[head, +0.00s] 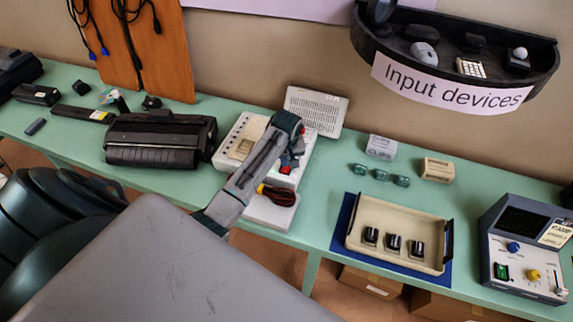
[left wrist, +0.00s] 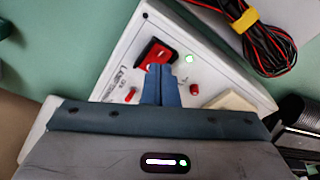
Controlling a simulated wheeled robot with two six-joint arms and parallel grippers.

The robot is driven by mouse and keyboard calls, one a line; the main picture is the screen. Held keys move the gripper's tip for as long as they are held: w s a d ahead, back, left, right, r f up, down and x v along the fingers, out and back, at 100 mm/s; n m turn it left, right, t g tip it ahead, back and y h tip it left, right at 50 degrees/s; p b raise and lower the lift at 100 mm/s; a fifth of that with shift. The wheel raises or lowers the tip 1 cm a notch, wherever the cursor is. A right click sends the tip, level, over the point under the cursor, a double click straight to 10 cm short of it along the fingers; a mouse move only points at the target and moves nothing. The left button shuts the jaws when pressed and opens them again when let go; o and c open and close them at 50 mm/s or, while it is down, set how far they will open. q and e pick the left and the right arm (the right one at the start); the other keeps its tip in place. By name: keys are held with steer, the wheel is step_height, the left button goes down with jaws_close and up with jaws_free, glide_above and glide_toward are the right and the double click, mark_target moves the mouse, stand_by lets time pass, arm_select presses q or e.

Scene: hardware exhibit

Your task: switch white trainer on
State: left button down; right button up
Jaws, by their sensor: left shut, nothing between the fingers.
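The white trainer (head: 229,138) is a white box on the green bench, partly hidden by my left arm. In the left wrist view its panel (left wrist: 128,48) shows a red rocker switch (left wrist: 158,54) in a black frame, a glowing green light (left wrist: 189,58) beside it and small red parts. My left gripper (head: 290,160) is over the trainer's right part. In the left wrist view its blue fingers (left wrist: 161,69) are shut and empty, with tips overlapping the lower edge of the rocker switch. I cannot tell whether they touch it. My right gripper is not in view.
A red and black cable coil with a yellow tie (head: 278,194) lies on a white box in front of the trainer. A black printer (head: 160,140) stands left. A cream tray (head: 400,258) and a blue-grey instrument (head: 525,245) stand right. The bench between is mostly clear.

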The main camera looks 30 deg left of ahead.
mark_target(285, 171)
arm_select(q)
steer(key=shift+r, duration=2.25)
steer(key=shift+s, duration=0.1)
